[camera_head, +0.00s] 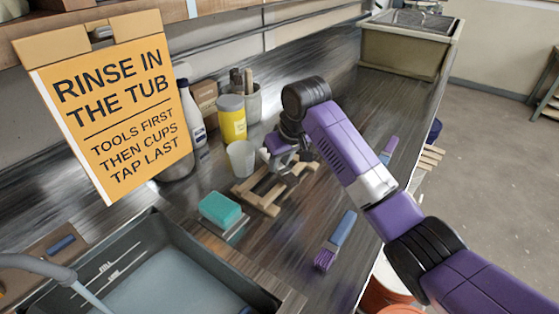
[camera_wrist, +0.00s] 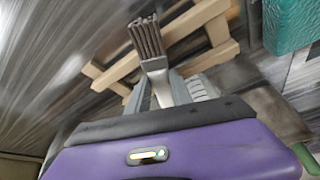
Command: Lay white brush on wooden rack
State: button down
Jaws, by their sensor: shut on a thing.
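My gripper (camera_wrist: 168,88) is shut on the white brush (camera_wrist: 160,82). In the wrist view the brush's pale end is between the fingers and its dark, clumped bristles point away from my palm. The wooden rack (camera_wrist: 205,58) shows behind and below the brush. In the head view my gripper (camera_head: 284,156) is above the far part of the wooden rack (camera_head: 262,200), which stands on the counter. My wrist hides most of the brush there. I cannot tell whether the brush touches the rack.
A white cup (camera_head: 241,158) and a yellow container (camera_head: 232,118) stand left of my gripper. A teal sponge (camera_head: 220,210) lies left of the rack. Blue-handled brushes (camera_head: 343,228) (camera_head: 389,148) lie on the counter to the right. The sink tub (camera_head: 150,285) is front left.

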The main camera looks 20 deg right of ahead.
jog(key=shift+f, duration=0.25)
jog(key=c, duration=1.1)
grip_release()
jog(key=shift+o, duration=0.2)
